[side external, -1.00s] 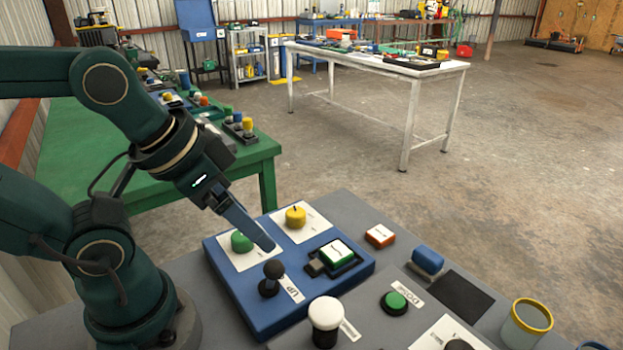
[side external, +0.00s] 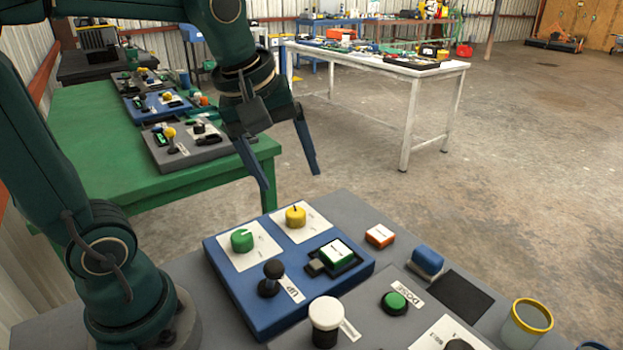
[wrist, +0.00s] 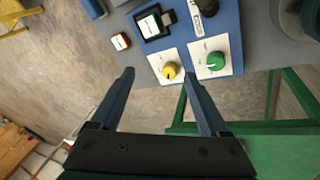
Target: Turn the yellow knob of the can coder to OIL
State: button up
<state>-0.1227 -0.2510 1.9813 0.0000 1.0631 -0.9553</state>
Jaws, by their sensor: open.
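The yellow knob (side external: 295,216) stands on a white label plate at the far corner of the blue panel (side external: 232,291). It also shows in the wrist view (wrist: 170,70), with a dark pointer mark on it; the label print is too small to read. A green knob (side external: 242,240) sits beside it on its own white plate, and it shows in the wrist view (wrist: 215,61). My gripper (side external: 291,180) is open and empty, raised above and behind the yellow knob, apart from it. In the wrist view the fingers (wrist: 158,75) spread wide, with the yellow knob beyond the tips.
On the blue panel are a black lever (side external: 272,270) marked UP and a white-topped green block (side external: 335,253). An orange block (side external: 380,236), a blue roller-like piece (side external: 427,260) and a yellow-rimmed cup (side external: 527,325) stand to the right. A green table (side external: 95,180) lies behind.

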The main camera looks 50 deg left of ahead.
jog(key=w+a+f+n+g, duration=0.2)
jog(key=w+a+f+n, duration=0.2)
jog(key=w+n, duration=0.1)
jog(key=n+g, duration=0.2)
send_over(296, 212)
notch_tip(296, 212, down, 5)
jog(key=shift+w+d, duration=0.15)
jog(key=shift+f, duration=2.9)
grip_shut()
